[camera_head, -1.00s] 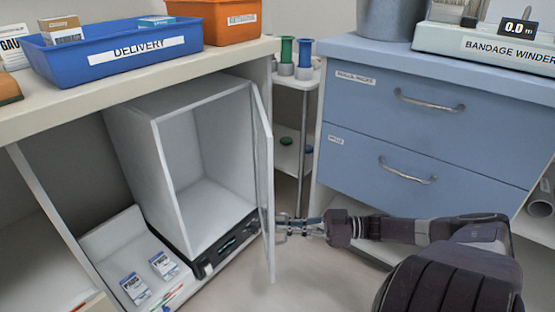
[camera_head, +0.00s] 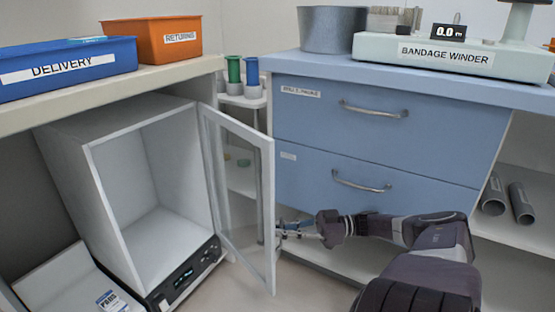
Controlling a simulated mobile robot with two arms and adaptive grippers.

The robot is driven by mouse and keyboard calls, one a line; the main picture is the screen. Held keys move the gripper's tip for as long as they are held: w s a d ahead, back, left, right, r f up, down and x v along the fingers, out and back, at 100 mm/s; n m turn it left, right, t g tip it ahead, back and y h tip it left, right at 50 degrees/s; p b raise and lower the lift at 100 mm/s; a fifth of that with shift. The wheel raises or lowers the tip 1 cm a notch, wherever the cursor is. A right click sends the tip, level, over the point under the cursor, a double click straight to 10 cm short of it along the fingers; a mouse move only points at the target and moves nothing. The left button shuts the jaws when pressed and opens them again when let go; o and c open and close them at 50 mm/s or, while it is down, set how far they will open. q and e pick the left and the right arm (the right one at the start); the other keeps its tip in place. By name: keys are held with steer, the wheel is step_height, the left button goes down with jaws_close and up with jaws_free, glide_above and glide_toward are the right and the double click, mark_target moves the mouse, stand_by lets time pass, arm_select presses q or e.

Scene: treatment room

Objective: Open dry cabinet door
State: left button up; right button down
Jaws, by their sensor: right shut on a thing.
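The dry cabinet (camera_head: 98,208) is a white box under the counter at the left, with a dark control panel (camera_head: 184,277) along its base. Its inside is empty. Its clear, white-framed door (camera_head: 269,190) is hinged on the cabinet's right side and stands swung well out. My right gripper (camera_head: 281,229) is at the outer edge of the door, low down, shut on what looks like the door's handle or edge. The exact grip is partly hidden by the fingers. My left gripper is not in view.
A blue drawer unit (camera_head: 318,135) stands right of the door, close to my right arm. A blue delivery bin (camera_head: 70,75) and an orange returns bin (camera_head: 152,40) sit on the counter (camera_head: 165,77). A small shelf with spools (camera_head: 252,75) stands in the corner gap.

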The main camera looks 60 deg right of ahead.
steer(key=shift+s+f, duration=0.1)
steer(key=shift+f, duration=0.05)
steer(key=c, duration=2.4)
jaws_free()
